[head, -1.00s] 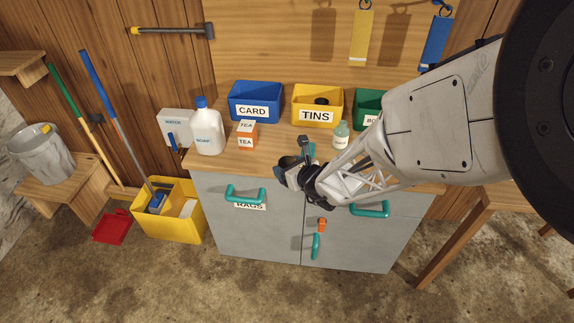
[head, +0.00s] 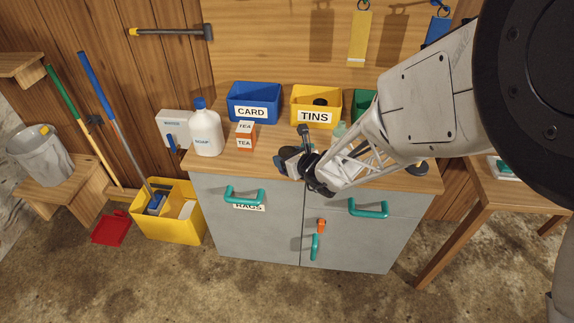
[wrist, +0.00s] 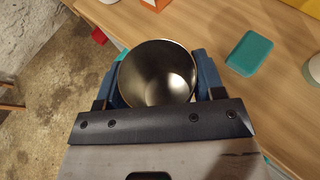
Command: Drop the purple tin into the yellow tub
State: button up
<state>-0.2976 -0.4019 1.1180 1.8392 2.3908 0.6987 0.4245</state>
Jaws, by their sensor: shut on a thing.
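My gripper (head: 293,160) is above the front edge of the counter, in front of the yellow tub and lower in the picture. In the wrist view its two blue fingers (wrist: 157,75) are shut on an open metal tin (wrist: 157,72), one on each side. I look into its shiny, empty-looking inside; its outer colour is hidden. The tin cannot be made out in the head view. The yellow tub (head: 316,117), labelled TINS, stands at the back of the counter with a dark round thing (head: 320,102) inside it.
A blue CARD tub (head: 254,103) stands left of the yellow tub, and a green tub (head: 363,101) stands right, partly behind my arm. A teal flat block (wrist: 249,53) lies on the counter.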

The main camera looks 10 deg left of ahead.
jog(key=w+d+r, duration=0.2)
jog(key=w, duration=1)
jog(key=w+d+r, duration=0.3)
jog(key=w, duration=0.9)
jog(key=w+d+r, duration=0.3)
jog(key=w, duration=1)
jog(key=shift+d, duration=0.2)
jog(key=shift+f, duration=0.2)
